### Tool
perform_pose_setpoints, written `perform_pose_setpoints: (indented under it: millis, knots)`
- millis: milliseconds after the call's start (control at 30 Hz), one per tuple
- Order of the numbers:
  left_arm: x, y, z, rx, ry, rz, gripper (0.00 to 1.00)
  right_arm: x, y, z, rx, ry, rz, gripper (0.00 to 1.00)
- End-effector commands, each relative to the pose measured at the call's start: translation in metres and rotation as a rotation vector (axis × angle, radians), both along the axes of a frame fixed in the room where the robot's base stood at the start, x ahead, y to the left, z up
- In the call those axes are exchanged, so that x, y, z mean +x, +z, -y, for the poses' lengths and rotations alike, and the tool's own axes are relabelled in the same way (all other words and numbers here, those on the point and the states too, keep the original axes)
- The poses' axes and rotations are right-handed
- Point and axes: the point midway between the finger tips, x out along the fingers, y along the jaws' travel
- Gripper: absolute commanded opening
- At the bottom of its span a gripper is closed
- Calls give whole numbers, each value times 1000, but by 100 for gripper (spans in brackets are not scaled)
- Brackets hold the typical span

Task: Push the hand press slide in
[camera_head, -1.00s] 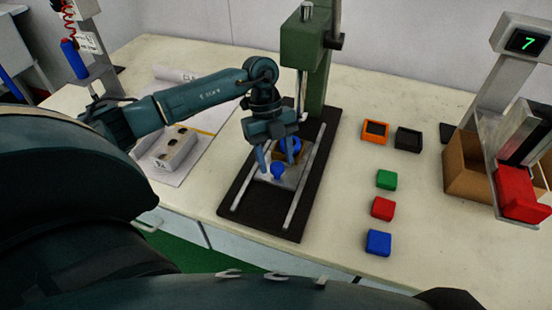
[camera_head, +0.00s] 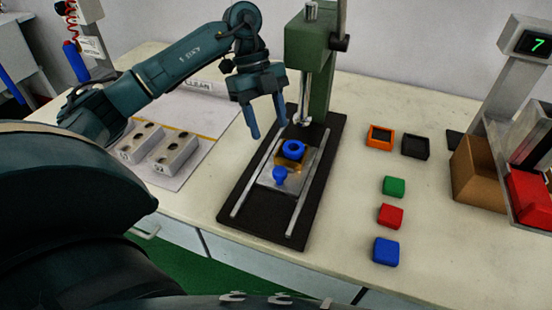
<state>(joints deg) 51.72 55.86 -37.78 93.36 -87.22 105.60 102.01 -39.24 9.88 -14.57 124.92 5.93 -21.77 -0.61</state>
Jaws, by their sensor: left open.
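The green hand press (camera_head: 309,62) stands at the back of a black base (camera_head: 262,224) with two light rails. The slide (camera_head: 299,181) is a grey plate between the rails, forward of the press column. It has a blue knob (camera_head: 280,175) at its front and carries a blue ring-shaped piece (camera_head: 293,149) on a brownish block. My left gripper (camera_head: 269,128) is open and empty, raised above and to the left of the slide, its fingers pointing down and apart from the knob. My right gripper is not in view.
Grey blocks with holes (camera_head: 172,155) lie on a sheet at the left. Green (camera_head: 394,187), red (camera_head: 390,216) and blue (camera_head: 386,251) blocks, an orange frame (camera_head: 380,137) and a black one (camera_head: 415,146) stand right of the press. A cardboard box (camera_head: 476,175) is farther right.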

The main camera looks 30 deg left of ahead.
Motion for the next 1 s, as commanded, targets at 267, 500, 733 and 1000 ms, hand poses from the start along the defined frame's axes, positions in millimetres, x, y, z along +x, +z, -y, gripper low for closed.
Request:
perform_pose_setpoints:
  millis: [267,500,733,1000]
  knots:
    - [-9,15,-10,-2,185,-3,51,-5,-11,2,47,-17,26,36]
    - [-12,-25,6,-2,181,-7,51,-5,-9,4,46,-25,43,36]
    - [-14,-68,25,-2,182,-6,51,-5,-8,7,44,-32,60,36]
    - [-16,-96,36,-3,182,-2,51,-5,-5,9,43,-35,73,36]
